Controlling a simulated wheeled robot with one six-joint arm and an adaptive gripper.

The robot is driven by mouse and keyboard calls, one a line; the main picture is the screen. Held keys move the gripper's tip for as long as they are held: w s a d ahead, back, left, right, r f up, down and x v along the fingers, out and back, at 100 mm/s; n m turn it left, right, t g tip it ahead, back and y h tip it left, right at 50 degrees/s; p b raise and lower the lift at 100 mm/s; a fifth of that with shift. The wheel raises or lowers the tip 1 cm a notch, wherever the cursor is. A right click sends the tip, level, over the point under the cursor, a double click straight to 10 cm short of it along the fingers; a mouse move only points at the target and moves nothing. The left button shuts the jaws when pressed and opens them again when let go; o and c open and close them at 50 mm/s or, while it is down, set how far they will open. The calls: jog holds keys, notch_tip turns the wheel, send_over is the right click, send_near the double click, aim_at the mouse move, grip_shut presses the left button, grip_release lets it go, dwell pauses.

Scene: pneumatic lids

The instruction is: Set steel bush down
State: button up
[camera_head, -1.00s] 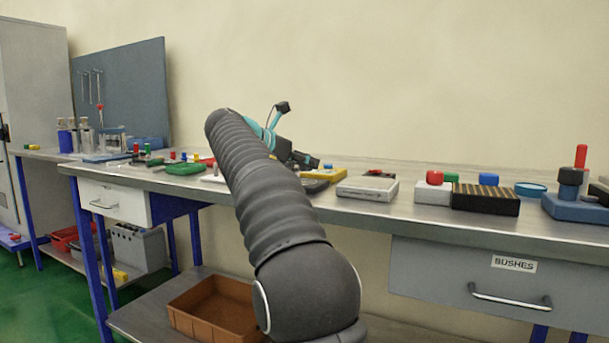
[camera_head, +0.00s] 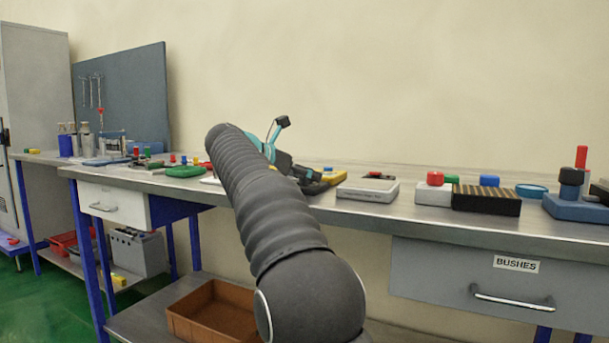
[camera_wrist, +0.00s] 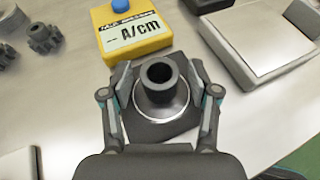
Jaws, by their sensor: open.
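The steel bush (camera_wrist: 160,96), a dark grey hollow tube above a wide bright flange, stands upright in the wrist view. It is on a dark square block (camera_wrist: 168,130). My gripper (camera_wrist: 160,82) is open, with one finger on each side of the bush and narrow gaps beside the flange. The bush's underside is hidden, so I cannot tell whether it sits in or on the block. In the head view my arm hides the bush, and the gripper's fingers do not show clearly.
A yellow box (camera_wrist: 136,36) with a blue knob stands just beyond the block. A white tray-like box (camera_wrist: 258,45) is to the right. Dark gears (camera_wrist: 44,38) lie at the left. The BUSHES drawer (camera_head: 440,278) is shut. Bare steel bench (camera_wrist: 60,110) shows left of the gripper.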

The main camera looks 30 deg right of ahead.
jog(key=shift+a+r, duration=0.2)
jog(key=shift+r, duration=0.15)
jog(key=p+v, duration=0.2)
jog(key=v, duration=0.9)
jog(key=shift+a, duration=0.25)
jog(key=s+a+f+m+y, duration=0.2)
jog(key=s+f+m+y, duration=0.2)
jog(key=s+f+m, duration=0.3)
jog(key=s+a+f+m+t+y, duration=0.1)
jog(key=s+a+f+m+y, duration=0.2)
jog(key=s+f+m, duration=0.4)
jog(key=s+a+f+m+y, duration=0.3)
jog(key=s+f+m+y, duration=0.3)
jog(key=s+f, duration=1.3)
jog(key=shift+s+a+m+t, duration=0.25)
jog(key=shift+s+m+t, duration=0.2)
jog(key=shift+s, duration=0.5)
